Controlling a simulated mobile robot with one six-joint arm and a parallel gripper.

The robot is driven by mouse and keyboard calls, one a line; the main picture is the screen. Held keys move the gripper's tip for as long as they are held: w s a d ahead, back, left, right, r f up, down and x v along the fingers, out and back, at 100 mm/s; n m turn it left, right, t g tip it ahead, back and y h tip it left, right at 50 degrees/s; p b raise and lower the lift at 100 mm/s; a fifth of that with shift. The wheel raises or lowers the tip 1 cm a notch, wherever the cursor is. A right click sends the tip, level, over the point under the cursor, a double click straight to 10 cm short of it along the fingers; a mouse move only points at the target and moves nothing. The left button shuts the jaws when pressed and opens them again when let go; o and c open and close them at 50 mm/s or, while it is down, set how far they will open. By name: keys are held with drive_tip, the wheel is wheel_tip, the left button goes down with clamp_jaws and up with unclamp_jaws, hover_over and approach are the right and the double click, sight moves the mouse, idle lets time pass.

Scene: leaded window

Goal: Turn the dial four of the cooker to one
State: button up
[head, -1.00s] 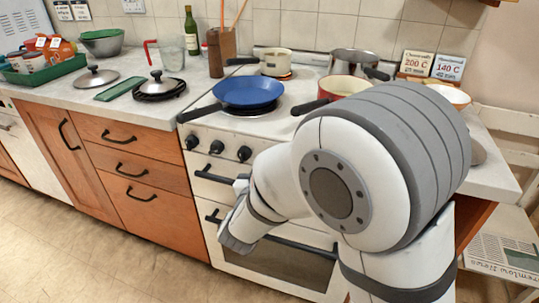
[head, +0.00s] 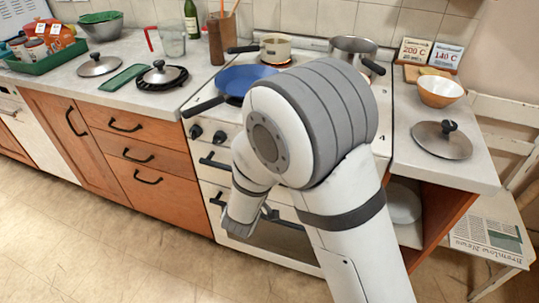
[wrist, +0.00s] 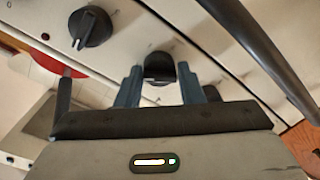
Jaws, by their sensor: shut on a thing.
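The cooker (head: 205,160) is white, with black dials along its front edge. Two dials, the leftmost (head: 195,131) and its neighbour (head: 220,137), show in the head view; my arm hides the front further right. In the wrist view my gripper (wrist: 161,74) is shut on a black dial (wrist: 160,66), one finger on each side. A second dial (wrist: 90,27) is free to the upper left, beyond the fingers. I cannot read which number the held dial points at. My fingers are hidden in the head view.
A dark bar handle (wrist: 262,50) crosses the wrist view at right, close to my gripper. A blue pan (head: 240,80) stands on the hob, its handle sticking out over the front. A cream pot (head: 275,47) and a steel pot (head: 353,48) stand behind.

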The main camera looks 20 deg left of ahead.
idle(0.3)
drive_tip(key=o, duration=0.9)
drive_tip(key=s, duration=0.7)
drive_tip(key=shift+s+a+r, duration=0.2)
drive_tip(key=shift+s+r, duration=0.05)
drive_tip(key=shift+s, duration=0.15)
